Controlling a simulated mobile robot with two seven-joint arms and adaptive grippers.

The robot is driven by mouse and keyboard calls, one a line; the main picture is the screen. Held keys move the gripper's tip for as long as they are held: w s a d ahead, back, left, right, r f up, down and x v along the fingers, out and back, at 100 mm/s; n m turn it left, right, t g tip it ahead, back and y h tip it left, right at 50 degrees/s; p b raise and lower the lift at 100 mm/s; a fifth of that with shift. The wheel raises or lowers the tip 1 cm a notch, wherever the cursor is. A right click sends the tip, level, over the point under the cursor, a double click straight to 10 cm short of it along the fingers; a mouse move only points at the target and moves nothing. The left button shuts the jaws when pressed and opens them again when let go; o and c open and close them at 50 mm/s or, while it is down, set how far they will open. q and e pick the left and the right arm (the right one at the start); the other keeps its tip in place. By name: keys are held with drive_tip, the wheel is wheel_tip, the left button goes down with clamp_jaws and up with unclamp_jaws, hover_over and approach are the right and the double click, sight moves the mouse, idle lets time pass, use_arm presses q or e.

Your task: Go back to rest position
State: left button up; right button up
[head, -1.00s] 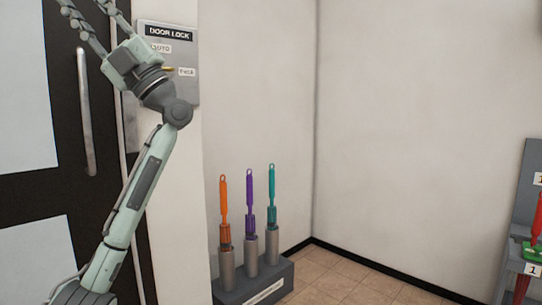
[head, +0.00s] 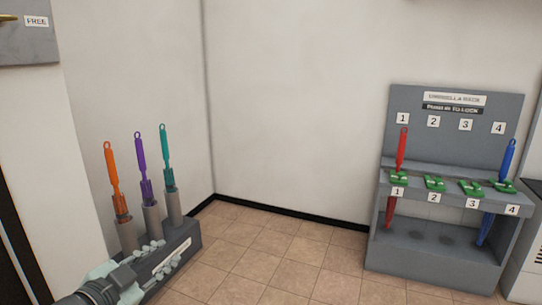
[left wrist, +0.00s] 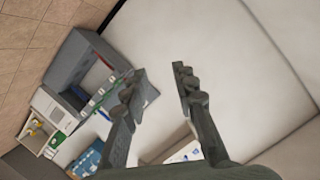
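My right gripper is in neither view. The grey door lock panel (head: 28,38) with a "FREE" label is cut off at the upper left, and my arm is clear of it.
A grey umbrella rack (head: 460,145) stands right, with a red umbrella (head: 402,150) and a blue umbrella (head: 507,160). Tiled floor (head: 300,265) between is clear.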

use_arm(q)
drive_tip(key=s+a+f+n+g+y, duration=0.2)
drive_tip(key=s+a+f+g+y, duration=0.25)
drive_tip(key=s+f, duration=0.55)
drive_tip(key=s+a+f+n+g+y, duration=0.35)
drive_tip(key=s+a+f, duration=0.3)
drive_tip(key=s, duration=0.55)
drive_tip(key=d+f+n+g+h, duration=0.1)
drive_tip(key=d+f+n+h, duration=0.2)
drive_tip(key=d, duration=0.6)
use_arm(e)
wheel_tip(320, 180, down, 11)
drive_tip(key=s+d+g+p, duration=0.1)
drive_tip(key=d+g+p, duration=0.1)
drive_tip(key=p, duration=0.3)
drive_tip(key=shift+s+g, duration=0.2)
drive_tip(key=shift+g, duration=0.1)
use_arm(q)
wheel_tip(320, 180, down, 10)
drive_tip(key=s+a+g, duration=0.2)
drive_tip(key=shift+s+a+f+g, duration=0.2)
drive_tip(key=shift+a+g, duration=0.1)
drive_tip(key=shift+a, duration=0.1)
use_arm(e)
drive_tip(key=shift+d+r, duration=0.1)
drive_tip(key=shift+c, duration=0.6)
